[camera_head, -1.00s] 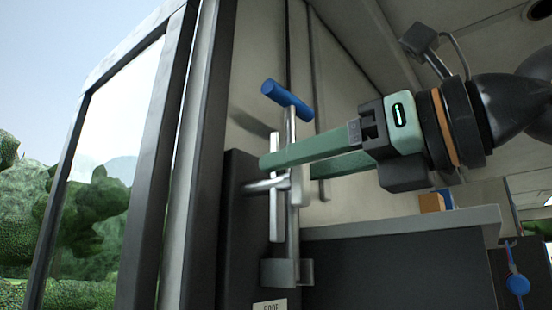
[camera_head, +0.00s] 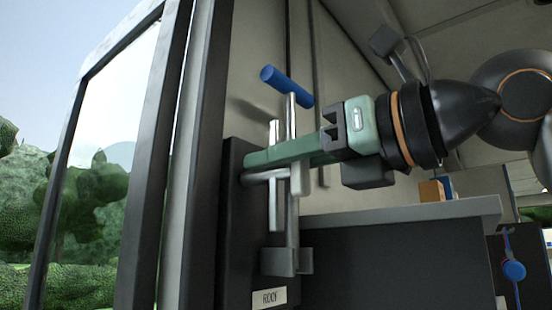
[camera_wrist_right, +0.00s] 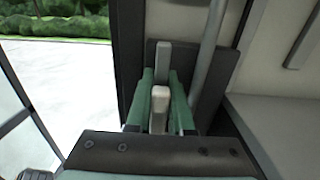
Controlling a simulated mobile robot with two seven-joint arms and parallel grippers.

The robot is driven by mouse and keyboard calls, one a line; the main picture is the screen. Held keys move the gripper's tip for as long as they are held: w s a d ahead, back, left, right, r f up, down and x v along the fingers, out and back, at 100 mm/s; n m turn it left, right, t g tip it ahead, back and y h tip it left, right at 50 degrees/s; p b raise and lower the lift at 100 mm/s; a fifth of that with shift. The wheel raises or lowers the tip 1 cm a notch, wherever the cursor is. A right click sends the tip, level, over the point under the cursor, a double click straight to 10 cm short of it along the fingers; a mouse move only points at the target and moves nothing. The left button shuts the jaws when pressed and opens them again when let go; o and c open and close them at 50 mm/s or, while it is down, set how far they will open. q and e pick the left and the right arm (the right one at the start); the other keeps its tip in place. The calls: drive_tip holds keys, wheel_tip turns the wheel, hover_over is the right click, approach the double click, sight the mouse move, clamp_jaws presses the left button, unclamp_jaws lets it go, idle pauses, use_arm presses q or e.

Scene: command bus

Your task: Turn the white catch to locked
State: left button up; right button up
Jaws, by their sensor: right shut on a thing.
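The white catch (camera_head: 275,208) is a pale upright bar beside a metal post, in front of a dark plate (camera_head: 233,205). A short pale block (camera_head: 302,182) shows just right of it, below my fingers. In the right wrist view, the fingers (camera_wrist_right: 161,80) press on both sides of a pale upright piece (camera_wrist_right: 160,100) of the catch. Another pale upright end (camera_wrist_right: 163,55) stands beyond it. The fingers hide part of the catch. My left gripper is out of view.
A blue-handled crank (camera_head: 287,86) sits on the post just above my fingers. A label reading ROOF (camera_head: 270,298) is at the bottom. A grey counter (camera_head: 405,212) lies below my right arm, with an orange box (camera_head: 431,191) on it. A window is at left.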

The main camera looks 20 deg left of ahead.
clamp_jaws()
drive_tip(key=n, duration=0.2)
drive_tip(key=n+p, duration=0.1)
drive_tip(key=n, duration=0.1)
drive_tip(key=shift+s, duration=0.25)
drive_tip(key=n, duration=0.3)
drive_tip(key=n+p, duration=0.1)
drive_tip(key=n, duration=0.1)
drive_tip(key=shift+s+a+f, duration=0.15)
drive_tip(key=shift+s, duration=0.1)
drive_tip(key=n, duration=0.5)
drive_tip(key=shift+s+f+p, duration=0.15)
drive_tip(key=shift+f+p, duration=0.05)
drive_tip(key=shift+p, duration=0.2)
drive_tip(key=shift+a+f+n+p, duration=0.1)
drive_tip(key=shift+f+n+p, duration=0.1)
drive_tip(key=shift+n, duration=0.8)
drive_tip(key=shift+f+n+p, duration=0.1)
drive_tip(key=shift+n+p, duration=0.05)
drive_tip(key=shift+n, duration=0.85)
drive_tip(key=o, duration=0.8)
unclamp_jaws()
drive_tip(key=shift+c, duration=0.2)
